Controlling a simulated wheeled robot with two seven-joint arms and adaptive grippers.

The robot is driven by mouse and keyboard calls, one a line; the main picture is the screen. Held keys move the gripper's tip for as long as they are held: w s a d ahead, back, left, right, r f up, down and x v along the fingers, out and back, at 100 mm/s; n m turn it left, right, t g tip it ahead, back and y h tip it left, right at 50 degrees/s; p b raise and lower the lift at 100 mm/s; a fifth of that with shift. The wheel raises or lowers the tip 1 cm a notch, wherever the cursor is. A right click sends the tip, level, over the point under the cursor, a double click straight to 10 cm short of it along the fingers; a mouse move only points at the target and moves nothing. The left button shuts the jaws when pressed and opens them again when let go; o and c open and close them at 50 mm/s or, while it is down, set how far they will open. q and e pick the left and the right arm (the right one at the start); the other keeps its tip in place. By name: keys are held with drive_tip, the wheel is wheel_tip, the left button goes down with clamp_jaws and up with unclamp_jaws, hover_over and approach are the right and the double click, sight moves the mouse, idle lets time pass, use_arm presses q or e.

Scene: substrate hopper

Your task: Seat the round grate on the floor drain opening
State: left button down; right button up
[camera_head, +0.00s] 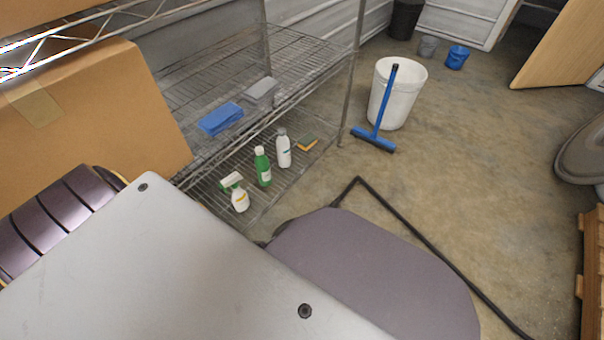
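I see neither the round grate nor the floor drain opening in the head view. Neither of my grippers shows. Large grey and purple-grey parts, which look like my own body, fill the lower left and lower middle and hide the floor there.
A wire shelf (300,50) at left holds a cardboard box (90,120), blue item (220,118), spray bottle (240,198), green bottle (263,168) and white bottle (283,150). A white bucket (412,85) and blue squeegee (374,138) stand behind open concrete floor (470,190). A pallet (594,270) stands right.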

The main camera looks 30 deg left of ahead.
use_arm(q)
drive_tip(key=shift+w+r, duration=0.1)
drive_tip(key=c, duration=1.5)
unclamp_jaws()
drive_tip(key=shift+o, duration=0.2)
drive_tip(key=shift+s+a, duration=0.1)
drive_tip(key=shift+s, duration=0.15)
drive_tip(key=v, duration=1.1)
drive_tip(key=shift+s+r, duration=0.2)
